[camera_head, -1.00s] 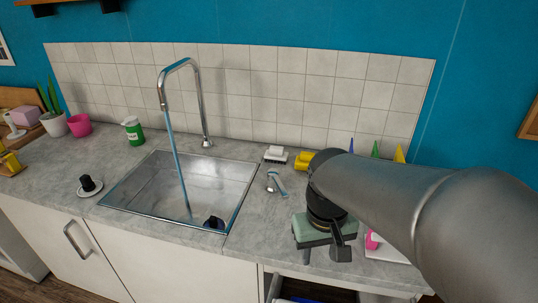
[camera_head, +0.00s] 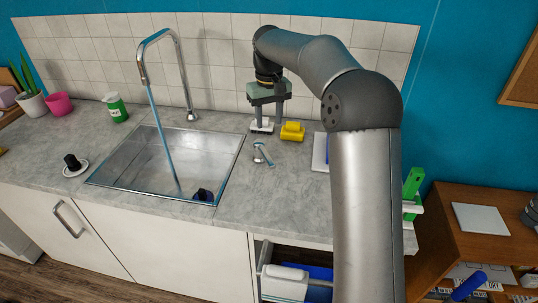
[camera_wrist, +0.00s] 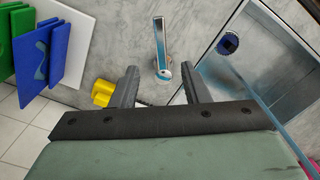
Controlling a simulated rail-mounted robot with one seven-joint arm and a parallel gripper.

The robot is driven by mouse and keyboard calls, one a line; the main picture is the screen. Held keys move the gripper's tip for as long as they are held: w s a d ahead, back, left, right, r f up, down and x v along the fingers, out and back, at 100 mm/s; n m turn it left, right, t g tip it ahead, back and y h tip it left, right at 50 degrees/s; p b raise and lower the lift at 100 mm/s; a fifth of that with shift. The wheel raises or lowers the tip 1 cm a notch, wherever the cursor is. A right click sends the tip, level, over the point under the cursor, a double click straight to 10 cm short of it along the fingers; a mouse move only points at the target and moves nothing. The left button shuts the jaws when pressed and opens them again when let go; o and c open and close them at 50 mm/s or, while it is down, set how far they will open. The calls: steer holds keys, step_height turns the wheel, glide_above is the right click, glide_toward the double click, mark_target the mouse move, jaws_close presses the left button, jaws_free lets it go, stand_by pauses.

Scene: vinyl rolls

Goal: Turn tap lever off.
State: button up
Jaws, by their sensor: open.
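The tap lever (camera_head: 262,153) is a small metal handle on the counter, right of the sink. In the wrist view the lever (camera_wrist: 160,42) stretches away from its round base, seen between my fingers. My gripper (camera_head: 269,120) is open and empty, pointing down above the counter behind the lever. In the wrist view the fingers (camera_wrist: 160,68) appear on either side of the lever's base; I cannot tell the height gap. The tall curved tap (camera_head: 182,68) pours a blue stream of water (camera_head: 163,135) into the steel sink (camera_head: 135,155).

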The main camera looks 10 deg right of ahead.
mark_target(269, 159)
step_height(269, 159, down, 14)
steer(key=shift+f+p, duration=0.1)
steer(key=shift+p, duration=0.5)
jaws_close()
